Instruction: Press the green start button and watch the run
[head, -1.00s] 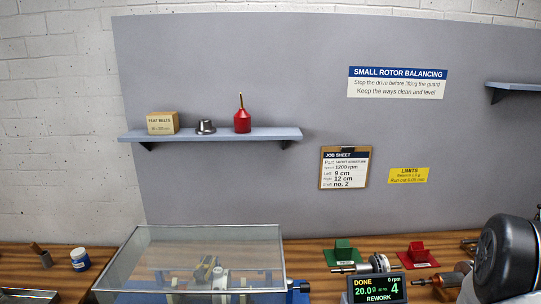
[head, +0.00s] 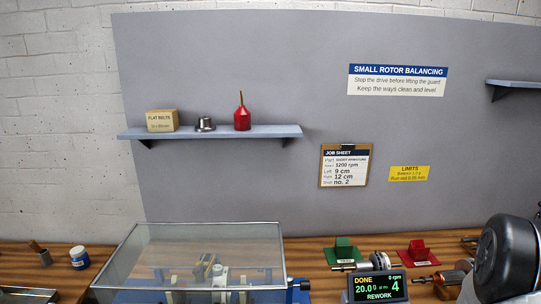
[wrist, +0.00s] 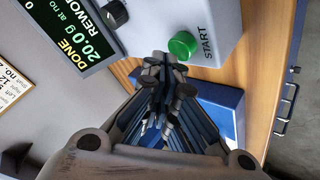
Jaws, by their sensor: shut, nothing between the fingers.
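The green start button (wrist: 183,45) sits on a light grey panel, with the word START printed beside it. My gripper (wrist: 165,66) is shut and empty in the wrist view. Its fingertips appear just beside the button's edge; whether they touch it I cannot tell. The display (head: 378,288) reads DONE, 0 rpm, 20.0 g at no. 4, REWORK; it also shows in the wrist view (wrist: 80,35). The clear guard (head: 215,245) is down over the balancing machine, whose parts show only faintly through it. The button is not visible in the head view.
A black knob (wrist: 117,13) sits near the button. Green (head: 343,252) and red (head: 417,253) stands are on the bench behind the display. The job sheet (head: 345,166) hangs on the backboard. A shelf (head: 215,133) holds a box, metal part and red bottle.

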